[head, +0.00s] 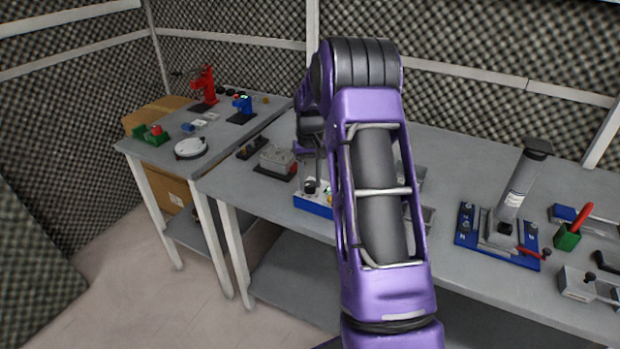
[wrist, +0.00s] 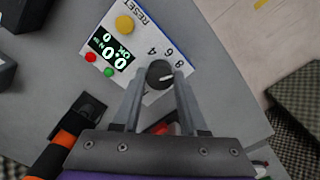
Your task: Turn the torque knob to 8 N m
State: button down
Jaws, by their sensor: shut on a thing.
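The torque knob (wrist: 159,73) is a dark round knob with a pale pointer mark, on a white-topped box (wrist: 122,72). The mark faces right in the wrist view, near the printed 8 (wrist: 180,63); its exact alignment is hard to tell. A dark display (wrist: 110,50) on the box shows green 0.0. My gripper (wrist: 160,78) is shut on the knob, one finger on each side. In the head view, the box's blue side (head: 313,206) shows left of my arm, with my gripper (head: 311,178) above it, partly hidden.
The box has a yellow button (wrist: 124,23), a red button (wrist: 91,57) and a green button (wrist: 109,72). A grey device (head: 277,161) stands left of it. A blue-based fixture with a tilted cylinder (head: 517,190) stands at right. Bench surface around the box is partly clear.

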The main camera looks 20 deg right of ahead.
aim_at(310, 184)
jog(key=shift+n, duration=0.4)
jog(key=shift+c, duration=2.2)
grip_release()
jog(key=shift+r, duration=0.1)
notch_tip(310, 184, up, 17)
jog(key=p, duration=0.1)
jog(key=shift+r+p, duration=0.15)
jog(key=shift+p, duration=0.25)
